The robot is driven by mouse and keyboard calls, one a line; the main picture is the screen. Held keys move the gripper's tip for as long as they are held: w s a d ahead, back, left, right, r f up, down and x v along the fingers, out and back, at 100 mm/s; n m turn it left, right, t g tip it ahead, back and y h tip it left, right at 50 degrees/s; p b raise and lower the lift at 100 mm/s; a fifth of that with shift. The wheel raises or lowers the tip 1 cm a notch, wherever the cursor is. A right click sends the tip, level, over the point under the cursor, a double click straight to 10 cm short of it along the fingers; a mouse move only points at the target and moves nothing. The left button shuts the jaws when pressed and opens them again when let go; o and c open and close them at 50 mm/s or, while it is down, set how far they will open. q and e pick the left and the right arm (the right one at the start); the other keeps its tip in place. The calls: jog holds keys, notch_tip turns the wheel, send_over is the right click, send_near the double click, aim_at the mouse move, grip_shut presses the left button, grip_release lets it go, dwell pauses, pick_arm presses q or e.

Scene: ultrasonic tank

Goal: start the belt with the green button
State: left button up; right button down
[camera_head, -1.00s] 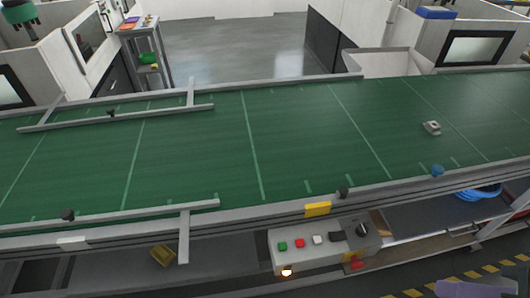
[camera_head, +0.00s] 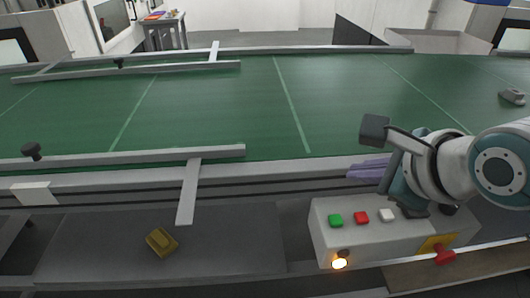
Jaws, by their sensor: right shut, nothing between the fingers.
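The green button (camera_head: 335,220) is on the sloped top of a grey control box (camera_head: 320,242) at the belt's near side. A red button (camera_head: 361,217) and a white button (camera_head: 387,215) sit to its right. My right gripper (camera_head: 352,172) reaches in from the right, its purple fingers shut and empty. In the picture the fingertips are above and slightly right of the green button, apart from it, over the conveyor's near edge. The green belt (camera_head: 220,110) lies behind. My left gripper is not in view.
An orange lamp (camera_head: 339,261) glows on the box front, and a red knob (camera_head: 445,255) sits at its right. A grey part (camera_head: 512,97) lies on the belt at far right. A yellow block (camera_head: 161,241) lies on the lower shelf. The space left of the box is mostly clear.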

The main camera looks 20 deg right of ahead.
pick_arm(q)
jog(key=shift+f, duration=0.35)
pick_arm(e)
jog(key=shift+w+f+m, duration=0.3)
jog(key=shift+w+m, duration=0.05)
jog(key=shift+m, duration=0.05)
jog(key=b, duration=0.8)
send_over(340, 224)
notch_tip(340, 224, down, 8)
jog(key=shift+d+r, duration=0.1)
jog(key=shift+r, duration=0.15)
jog(key=shift+f+b, duration=0.45)
jog(key=shift+f, duration=0.25)
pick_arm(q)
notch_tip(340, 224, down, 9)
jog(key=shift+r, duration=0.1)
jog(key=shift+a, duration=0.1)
pick_arm(e)
jog(key=shift+f, duration=0.15)
